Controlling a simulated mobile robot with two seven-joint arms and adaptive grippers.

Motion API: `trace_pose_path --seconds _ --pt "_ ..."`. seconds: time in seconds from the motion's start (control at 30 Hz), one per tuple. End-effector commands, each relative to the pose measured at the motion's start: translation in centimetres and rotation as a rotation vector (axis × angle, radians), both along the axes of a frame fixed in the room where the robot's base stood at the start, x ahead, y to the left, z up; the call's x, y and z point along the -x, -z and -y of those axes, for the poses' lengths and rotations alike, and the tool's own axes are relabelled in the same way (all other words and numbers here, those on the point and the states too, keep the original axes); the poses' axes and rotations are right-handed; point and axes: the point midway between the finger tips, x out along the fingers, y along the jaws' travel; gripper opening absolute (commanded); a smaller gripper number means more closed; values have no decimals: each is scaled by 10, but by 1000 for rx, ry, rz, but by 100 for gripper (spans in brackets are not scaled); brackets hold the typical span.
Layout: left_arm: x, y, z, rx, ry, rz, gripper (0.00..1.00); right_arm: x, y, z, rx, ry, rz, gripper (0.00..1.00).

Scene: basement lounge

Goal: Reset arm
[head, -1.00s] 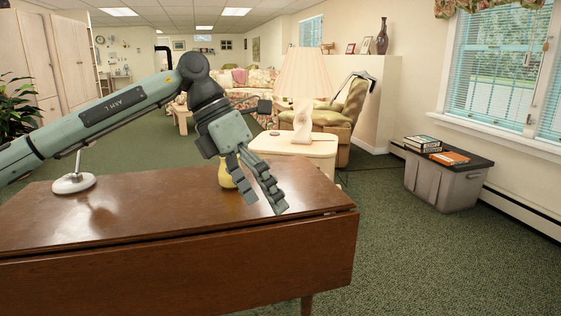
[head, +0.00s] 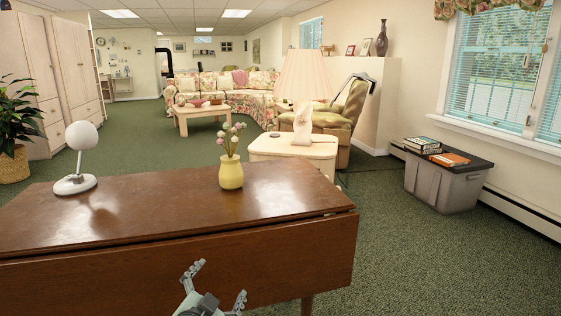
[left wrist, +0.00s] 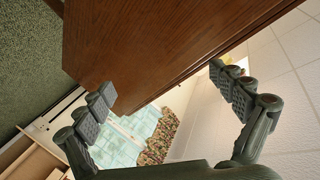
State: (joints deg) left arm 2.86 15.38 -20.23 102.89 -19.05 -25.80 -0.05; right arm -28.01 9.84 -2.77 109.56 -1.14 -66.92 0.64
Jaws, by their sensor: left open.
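My left gripper (head: 217,283) is at the bottom of the head view, in front of the wooden table's front panel. Its fingers are spread wide with nothing between them. The left wrist view also shows the two open fingers (left wrist: 168,95), with the brown table (left wrist: 165,45) beyond them. The wooden table (head: 130,215) fills the lower left of the head view. My right gripper is not in view.
On the table stand a yellow vase with flowers (head: 231,172) and a white round-headed lamp (head: 76,184). Behind it is a cream side table (head: 300,149) with a pleated lamp (head: 306,80). A grey bin (head: 440,185) stands right; carpet between is clear.

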Motion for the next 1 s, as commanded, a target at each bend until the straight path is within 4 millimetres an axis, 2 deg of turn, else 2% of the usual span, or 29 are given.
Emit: trace_pose_path --seconds 0.03,0.17,0.2,0.27,0.3,0.43,0.53,0.6,0.67,1.0 --pt "19 35 -16 27 -54 -100 95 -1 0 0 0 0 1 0" --pt "74 110 -54 82 -188 -343 95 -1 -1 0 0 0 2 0" --pt "94 131 -64 96 -226 -415 95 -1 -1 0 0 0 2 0" --pt "126 161 -78 116 -282 -526 95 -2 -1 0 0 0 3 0" --pt "150 180 -87 129 -318 -598 95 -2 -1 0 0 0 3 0" --pt "225 226 -108 164 -422 -813 95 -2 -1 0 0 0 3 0" --pt "274 248 -119 181 -482 -942 95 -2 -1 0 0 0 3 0" --pt "299 257 -123 190 -511 -1007 95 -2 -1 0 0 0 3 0" --pt "314 262 -125 194 -529 -1046 95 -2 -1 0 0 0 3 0" --pt "314 262 -125 194 -529 -1046 95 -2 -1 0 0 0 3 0"
